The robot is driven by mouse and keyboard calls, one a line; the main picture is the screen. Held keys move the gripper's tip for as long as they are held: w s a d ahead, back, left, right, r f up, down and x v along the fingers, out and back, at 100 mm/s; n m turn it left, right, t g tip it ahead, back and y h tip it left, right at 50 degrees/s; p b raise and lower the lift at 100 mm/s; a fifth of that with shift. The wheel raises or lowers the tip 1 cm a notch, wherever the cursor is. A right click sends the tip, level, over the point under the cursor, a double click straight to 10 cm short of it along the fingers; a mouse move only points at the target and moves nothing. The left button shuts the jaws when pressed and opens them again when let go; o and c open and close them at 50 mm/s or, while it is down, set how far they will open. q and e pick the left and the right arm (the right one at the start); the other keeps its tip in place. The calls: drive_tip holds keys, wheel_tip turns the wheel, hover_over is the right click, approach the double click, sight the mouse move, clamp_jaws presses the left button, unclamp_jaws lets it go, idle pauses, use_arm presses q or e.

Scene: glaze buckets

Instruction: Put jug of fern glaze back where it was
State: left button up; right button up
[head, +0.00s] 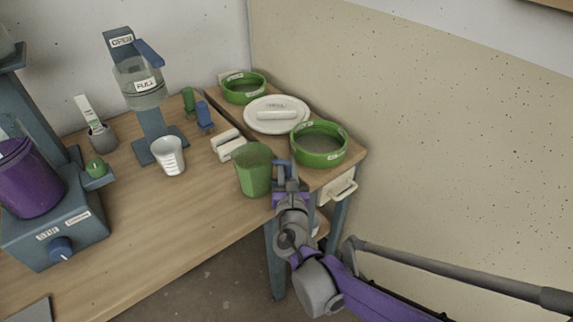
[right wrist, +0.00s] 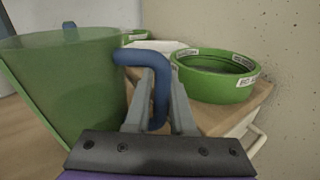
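The jug of fern glaze appears to be the translucent green jug (head: 254,170) with a blue handle, near the table's front right; no label on it is readable. In the right wrist view the jug (right wrist: 70,85) fills the left side, and its blue handle (right wrist: 160,95) runs between the fingers. My right gripper (head: 286,178) reaches in from the front right and is shut on the handle. The jug looks upright. I cannot tell whether its base touches the table. My left gripper is not in view.
Two green sieves or tubs (head: 319,146) (head: 243,88) and a white lidded plate (head: 277,114) stand behind. A white measuring cup (head: 168,156), a dispenser stand (head: 150,120) and a purple bucket (head: 30,180) on a blue machine (head: 60,228) are left. The front middle table (head: 160,240) is clear.

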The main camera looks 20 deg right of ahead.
drive_tip(key=o, duration=0.3)
drive_tip(key=shift+r, duration=0.1)
